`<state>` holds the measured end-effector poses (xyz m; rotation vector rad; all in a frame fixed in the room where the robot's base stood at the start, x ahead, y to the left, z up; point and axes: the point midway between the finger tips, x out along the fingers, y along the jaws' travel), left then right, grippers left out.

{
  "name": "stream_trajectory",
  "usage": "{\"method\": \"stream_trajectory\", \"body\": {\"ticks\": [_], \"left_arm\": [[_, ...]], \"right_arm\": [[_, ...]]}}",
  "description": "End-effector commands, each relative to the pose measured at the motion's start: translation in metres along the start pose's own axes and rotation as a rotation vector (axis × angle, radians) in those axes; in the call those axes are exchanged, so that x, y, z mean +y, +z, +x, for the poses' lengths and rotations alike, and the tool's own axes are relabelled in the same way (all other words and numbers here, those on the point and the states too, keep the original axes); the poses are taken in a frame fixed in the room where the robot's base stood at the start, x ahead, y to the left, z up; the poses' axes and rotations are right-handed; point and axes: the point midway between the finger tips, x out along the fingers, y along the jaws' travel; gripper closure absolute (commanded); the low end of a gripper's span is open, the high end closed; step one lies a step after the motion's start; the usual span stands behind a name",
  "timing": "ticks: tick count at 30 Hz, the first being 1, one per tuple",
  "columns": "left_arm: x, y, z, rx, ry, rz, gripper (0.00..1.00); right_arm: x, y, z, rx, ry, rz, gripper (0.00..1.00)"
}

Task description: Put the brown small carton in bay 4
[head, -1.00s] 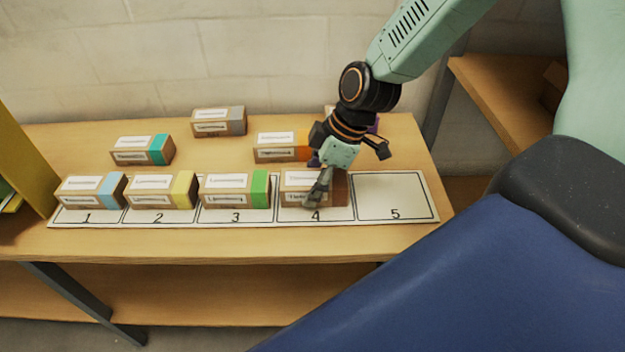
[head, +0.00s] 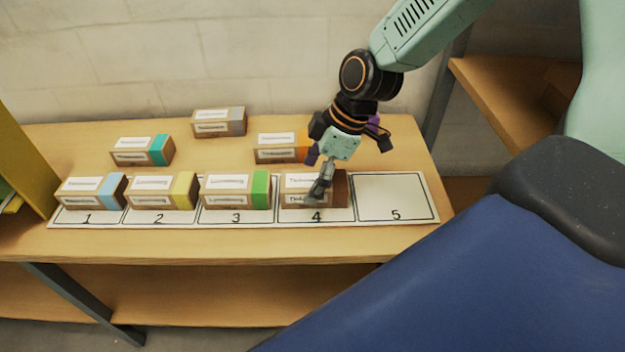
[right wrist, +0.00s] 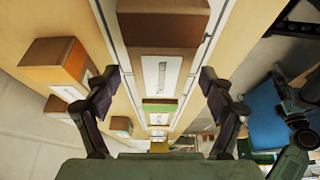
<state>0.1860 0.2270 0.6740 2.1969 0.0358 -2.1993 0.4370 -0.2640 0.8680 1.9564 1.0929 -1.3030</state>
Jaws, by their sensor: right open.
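The brown small carton (head: 338,189), with white labels and a dark brown end, sits in bay 4 on the numbered mat (head: 395,197). In the right wrist view the carton (right wrist: 160,30) lies between and just beyond the fingertips. My right gripper (head: 352,168) is above the carton, partly covering it in the head view. In the right wrist view the right gripper (right wrist: 158,88) is open, its two fingers apart on either side of the carton with nothing clamped. My left gripper is not in view.
Bays 1 to 3 hold cartons with light blue (head: 113,190), yellow (head: 184,189) and green (head: 261,189) ends. Behind stand teal (head: 160,150), grey (head: 237,120) and orange (head: 301,147) cartons, and a purple one (head: 374,122) partly hidden. Bay 5 is empty.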

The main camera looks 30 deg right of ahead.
Motion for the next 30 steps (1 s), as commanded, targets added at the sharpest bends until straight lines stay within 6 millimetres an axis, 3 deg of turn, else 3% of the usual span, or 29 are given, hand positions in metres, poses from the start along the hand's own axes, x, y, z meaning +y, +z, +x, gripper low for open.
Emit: {"method": "stream_trajectory", "body": {"ticks": [9, 15, 25, 30], "left_arm": [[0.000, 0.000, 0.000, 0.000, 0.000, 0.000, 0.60], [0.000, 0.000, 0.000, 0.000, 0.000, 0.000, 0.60], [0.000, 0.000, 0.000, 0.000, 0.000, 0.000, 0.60], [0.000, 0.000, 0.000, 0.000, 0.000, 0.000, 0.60]], "right_arm": [[0.001, -0.022, -0.053, 0.002, 0.005, -0.003, 0.18], [0.001, -0.029, -0.072, 0.000, 0.003, 0.000, 0.18], [0.000, -0.031, -0.075, 0.000, 0.002, 0.000, 0.18], [0.000, -0.028, -0.068, -0.002, -0.001, 0.001, 0.18]]}}
